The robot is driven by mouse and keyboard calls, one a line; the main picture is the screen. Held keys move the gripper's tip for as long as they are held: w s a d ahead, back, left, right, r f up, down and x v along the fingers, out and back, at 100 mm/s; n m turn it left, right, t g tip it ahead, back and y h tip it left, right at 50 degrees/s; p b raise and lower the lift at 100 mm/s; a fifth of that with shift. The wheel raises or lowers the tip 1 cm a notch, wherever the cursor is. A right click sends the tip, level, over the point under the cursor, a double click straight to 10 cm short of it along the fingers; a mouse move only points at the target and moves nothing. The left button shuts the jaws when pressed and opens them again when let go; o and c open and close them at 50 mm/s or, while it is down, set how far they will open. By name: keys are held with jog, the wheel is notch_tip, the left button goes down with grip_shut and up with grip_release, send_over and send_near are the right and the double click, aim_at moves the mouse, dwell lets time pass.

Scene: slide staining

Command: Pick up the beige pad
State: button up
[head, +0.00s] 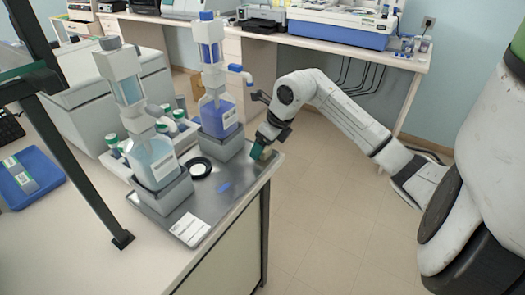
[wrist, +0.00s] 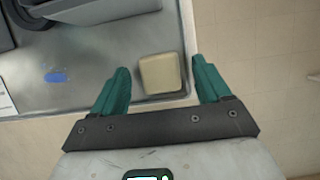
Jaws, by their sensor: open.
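The beige pad (wrist: 160,73) is a small block with rounded edges at the corner of the metal tray (wrist: 105,84). In the wrist view my gripper (wrist: 160,85) has its two green fingers apart, one on each side of the pad, with gaps to both. In the head view my gripper (head: 262,150) is at the right corner of the tray (head: 215,197), and the pad (head: 267,153) shows only partly beside the fingers. I cannot tell how high the fingertips are above the tray.
A bottle of blue liquid (head: 220,116) in a grey holder stands close to my gripper. A second dispenser bottle (head: 153,160), a round black-rimmed dish (head: 200,168), a blue stain (head: 224,187) and a white label (head: 190,229) are on the tray. The floor right of the bench is clear.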

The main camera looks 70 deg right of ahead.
jog(key=c, duration=1.1)
jog(key=shift+r, duration=0.1)
